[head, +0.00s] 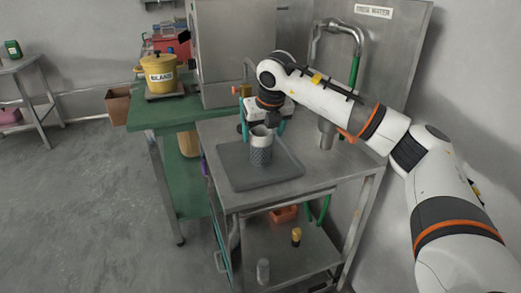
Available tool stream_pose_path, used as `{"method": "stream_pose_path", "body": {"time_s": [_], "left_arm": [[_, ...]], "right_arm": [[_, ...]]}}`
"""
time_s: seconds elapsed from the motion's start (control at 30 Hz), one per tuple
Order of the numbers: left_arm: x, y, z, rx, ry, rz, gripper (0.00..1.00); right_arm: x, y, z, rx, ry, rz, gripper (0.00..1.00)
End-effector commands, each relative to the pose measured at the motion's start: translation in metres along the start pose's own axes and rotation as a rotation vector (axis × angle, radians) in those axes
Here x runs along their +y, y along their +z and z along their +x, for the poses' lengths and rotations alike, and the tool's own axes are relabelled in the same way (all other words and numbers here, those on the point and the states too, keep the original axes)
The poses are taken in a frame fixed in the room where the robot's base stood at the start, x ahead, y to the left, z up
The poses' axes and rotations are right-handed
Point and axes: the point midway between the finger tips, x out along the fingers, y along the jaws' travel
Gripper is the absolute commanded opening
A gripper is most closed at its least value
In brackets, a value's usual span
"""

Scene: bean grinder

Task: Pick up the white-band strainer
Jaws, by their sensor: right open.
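The white-band strainer (260,153) is a dark grey mesh cylinder with a pale band at its top. It stands upright on a grey tray (238,180) on the metal table. My right gripper (262,127) points down at the strainer's top, with teal fingers spread to either side of its upper part. The fingers look open; whether they touch the strainer I cannot tell. My left gripper does not show.
A faucet (357,40) and a metal back panel (395,60) stand behind the table. A lower shelf (290,255) holds small items.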

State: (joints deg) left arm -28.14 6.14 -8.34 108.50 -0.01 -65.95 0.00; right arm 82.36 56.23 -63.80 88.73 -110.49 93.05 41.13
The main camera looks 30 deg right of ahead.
Motion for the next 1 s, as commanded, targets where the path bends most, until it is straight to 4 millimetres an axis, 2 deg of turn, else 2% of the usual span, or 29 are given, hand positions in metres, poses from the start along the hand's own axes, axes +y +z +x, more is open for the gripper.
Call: {"method": "stream_pose_path", "body": {"time_s": [0.33, 0.63, 0.93, 1.0], "left_arm": [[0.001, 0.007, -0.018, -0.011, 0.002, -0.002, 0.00], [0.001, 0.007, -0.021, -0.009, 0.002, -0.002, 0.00], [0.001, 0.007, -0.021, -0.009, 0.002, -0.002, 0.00], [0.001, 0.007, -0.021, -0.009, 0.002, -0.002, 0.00]], "right_arm": [[-0.003, 0.003, 0.046, -0.001, 0.000, -0.001, 0.79], [-0.003, 0.002, 0.051, 0.000, -0.001, -0.001, 0.79], [-0.003, 0.002, 0.051, 0.000, -0.001, -0.001, 0.31], [-0.003, 0.002, 0.051, 0.001, -0.001, -0.001, 0.27]]}}
